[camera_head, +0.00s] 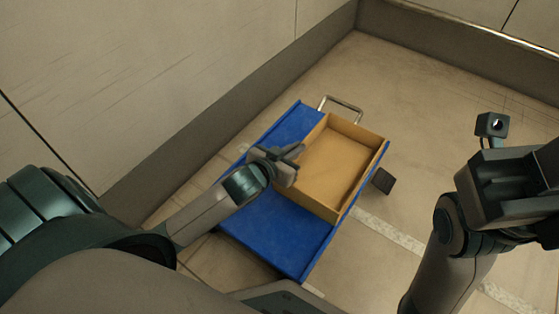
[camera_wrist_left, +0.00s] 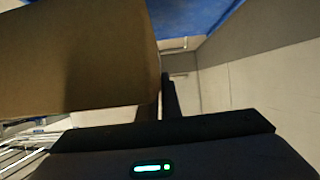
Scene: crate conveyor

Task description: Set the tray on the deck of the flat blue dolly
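The tray (camera_head: 374,137) is a tan, open, empty box at the right part of the flat blue dolly (camera_head: 275,232). It appears to lie over the deck near the right edge; whether it touches the deck all round cannot be told. My left gripper (camera_head: 294,163) is at the tray's left wall. In the left wrist view the tray (camera_wrist_left: 75,60) fills the upper left, close up, and one dark finger stands beside its edge. The other finger is hidden, so its grip is unclear. My right gripper (camera_head: 500,185) is away to the right, apart from the tray; its fingers are unclear.
The dolly's metal handle (camera_head: 342,106) stands at its far end. A dark block (camera_head: 382,180) is beside the dolly's right edge. A wall with a dark base (camera_head: 230,115) runs behind on the left. Tiled floor on the right (camera_head: 440,120) is clear.

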